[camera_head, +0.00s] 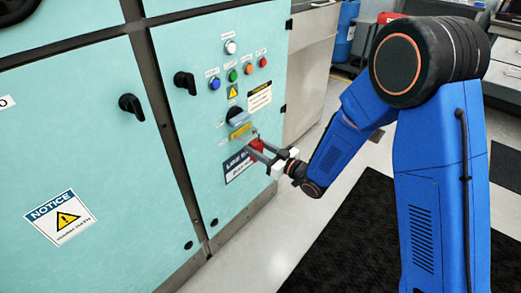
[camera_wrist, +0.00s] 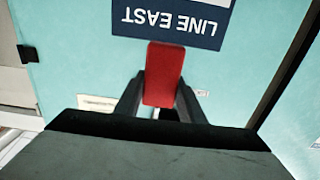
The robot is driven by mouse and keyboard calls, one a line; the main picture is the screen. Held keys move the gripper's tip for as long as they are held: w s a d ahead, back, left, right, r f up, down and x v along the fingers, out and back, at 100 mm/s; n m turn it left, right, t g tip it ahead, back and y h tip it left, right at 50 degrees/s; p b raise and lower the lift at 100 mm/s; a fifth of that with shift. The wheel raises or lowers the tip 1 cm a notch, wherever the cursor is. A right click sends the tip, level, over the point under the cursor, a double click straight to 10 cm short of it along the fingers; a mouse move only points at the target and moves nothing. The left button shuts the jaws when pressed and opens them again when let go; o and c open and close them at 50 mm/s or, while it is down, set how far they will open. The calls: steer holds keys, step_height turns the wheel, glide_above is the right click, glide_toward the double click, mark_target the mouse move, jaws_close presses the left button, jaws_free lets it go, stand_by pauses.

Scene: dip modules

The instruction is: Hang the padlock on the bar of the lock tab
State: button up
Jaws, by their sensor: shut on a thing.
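The red padlock (camera_head: 257,145) is in my gripper (camera_head: 262,153), close to the front of the teal cabinet. In the wrist view the red body of the padlock (camera_wrist: 164,75) sits between the two dark fingers of my gripper (camera_wrist: 161,100), which are shut on its sides. The yellow lock tab (camera_head: 240,131) is on the cabinet just up and left of the padlock, below a blue-grey handle (camera_head: 238,116). The padlock's shackle and the tab's bar are too small to make out, so I cannot tell whether they touch.
The teal cabinet door (camera_head: 185,130) carries a dark LINE EAST sign (camera_head: 236,166) behind the padlock, coloured buttons (camera_head: 232,75) above, and black knobs (camera_head: 185,82) to the left. A black mat (camera_head: 345,235) lies on the floor. Open floor lies in front of the cabinet.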

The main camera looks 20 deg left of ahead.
steer(key=shift+x, duration=1.15)
steer(key=shift+a+f, duration=0.1)
steer(key=shift+f, duration=0.65)
steer(key=o, duration=1.2)
